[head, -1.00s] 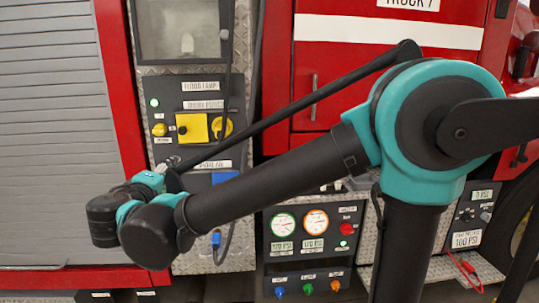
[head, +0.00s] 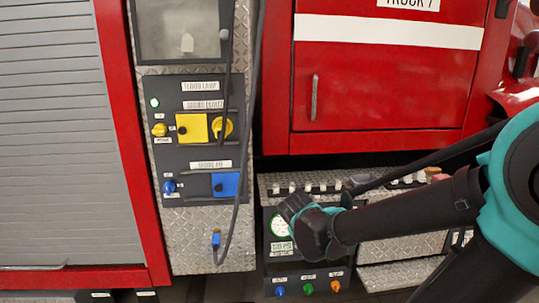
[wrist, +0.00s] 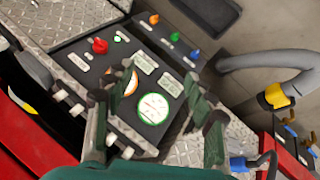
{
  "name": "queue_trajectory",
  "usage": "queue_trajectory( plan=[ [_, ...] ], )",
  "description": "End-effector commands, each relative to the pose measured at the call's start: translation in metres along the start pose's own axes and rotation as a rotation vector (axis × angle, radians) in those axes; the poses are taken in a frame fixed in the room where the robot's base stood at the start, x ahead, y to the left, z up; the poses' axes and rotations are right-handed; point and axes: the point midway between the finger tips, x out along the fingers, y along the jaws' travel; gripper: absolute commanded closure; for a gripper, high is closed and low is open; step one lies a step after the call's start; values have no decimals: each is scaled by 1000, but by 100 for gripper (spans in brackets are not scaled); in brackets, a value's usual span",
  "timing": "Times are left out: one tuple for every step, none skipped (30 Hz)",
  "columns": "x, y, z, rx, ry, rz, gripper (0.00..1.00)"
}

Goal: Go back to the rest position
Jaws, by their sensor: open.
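My gripper (wrist: 158,82) is open in the wrist view, its two dark fingers apart with nothing between them. Beyond the fingers lies a dark pump panel (wrist: 176,65) with a green-rimmed gauge (wrist: 153,108), an orange-rimmed gauge, a red button (wrist: 100,46) and small displays. In the head view my wrist (head: 318,232) is in front of this panel (head: 275,268) and covers much of its upper part, including the orange gauge. The fingers cannot be made out there.
A flood lamp panel (head: 200,87) with a yellow plug socket (head: 193,127) and a blue socket (head: 226,184) is left of my arm. A grey cable (head: 246,140) hangs beside it. A red compartment door (head: 385,90) is above my arm. White-capped fittings (head: 307,188) line the ledge.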

Motion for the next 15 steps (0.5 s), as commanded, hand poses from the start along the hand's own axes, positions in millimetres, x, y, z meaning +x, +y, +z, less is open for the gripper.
queue_trajectory(
  plan=[
    [8,5,19,56,-21,-31,45],
    [12,5,29,86,-30,-52,45],
    [16,6,41,126,-41,-79,45],
    [19,5,50,156,-48,-99,45],
    [22,5,60,187,-55,-120,45],
    [25,4,71,228,-62,-145,45],
    [27,3,79,260,-66,-164,45],
    [29,2,86,290,-68,-182,45],
    [31,0,94,327,-70,-205,45],
    [32,-1,100,353,-70,-220,45],
    [33,-3,106,379,-70,-234,45],
    [34,-5,112,409,-70,-251,45],
    [34,-6,115,428,-69,-263,45],
    [35,-7,118,446,-68,-272,45],
    [35,-9,122,465,-67,-283,45]
  ],
)
